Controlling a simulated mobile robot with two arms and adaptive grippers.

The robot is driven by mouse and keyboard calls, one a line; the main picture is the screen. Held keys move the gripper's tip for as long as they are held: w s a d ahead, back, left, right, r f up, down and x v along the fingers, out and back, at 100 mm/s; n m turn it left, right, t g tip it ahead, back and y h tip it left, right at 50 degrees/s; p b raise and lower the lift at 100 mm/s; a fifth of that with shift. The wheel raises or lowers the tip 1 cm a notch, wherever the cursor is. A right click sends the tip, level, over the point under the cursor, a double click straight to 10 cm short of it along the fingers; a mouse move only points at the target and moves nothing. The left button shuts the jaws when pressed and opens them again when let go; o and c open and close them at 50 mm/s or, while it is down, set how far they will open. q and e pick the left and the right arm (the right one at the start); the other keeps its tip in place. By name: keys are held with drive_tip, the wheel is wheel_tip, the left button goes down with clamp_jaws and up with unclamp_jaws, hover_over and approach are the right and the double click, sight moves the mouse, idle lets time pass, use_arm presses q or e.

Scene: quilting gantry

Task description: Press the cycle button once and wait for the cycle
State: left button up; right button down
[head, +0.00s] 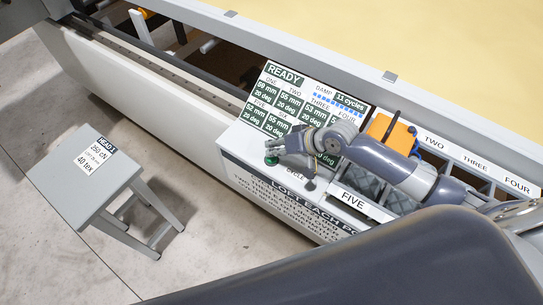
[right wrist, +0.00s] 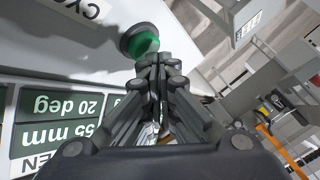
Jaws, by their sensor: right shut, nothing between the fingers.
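The cycle button (head: 271,160) is a round green cap near the left end of the light console, partly hidden by my right gripper (head: 273,148) in the head view. My right gripper is shut and empty, its fingertips at the button. In the right wrist view the green button (right wrist: 140,42) sits in a dark round collar just beyond the closed fingertips (right wrist: 150,62). I cannot tell whether the tips touch it. The display panel (head: 285,93) reads READY, with "11 cycles" at its top right. My left gripper is not in view.
An orange object (head: 392,133) stands on the console behind my right forearm, by numbered bays labelled up to FIVE. A grey stool (head: 80,190) with a printed label stands on the floor at left. Pale yellow fabric (head: 430,40) spans the gantry behind.

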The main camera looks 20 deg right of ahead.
drive_tip(key=shift+f, duration=0.55)
idle(0.4)
drive_tip(key=shift+s+r, duration=0.1)
drive_tip(key=shift+r, duration=0.05)
drive_tip(key=shift+r+p, duration=0.85)
drive_tip(key=shift+p, duration=0.05)
drive_tip(key=shift+r, duration=0.1)
wheel_tip(320, 180, up, 5)
drive_tip(key=p, duration=0.5)
idle(1.0)
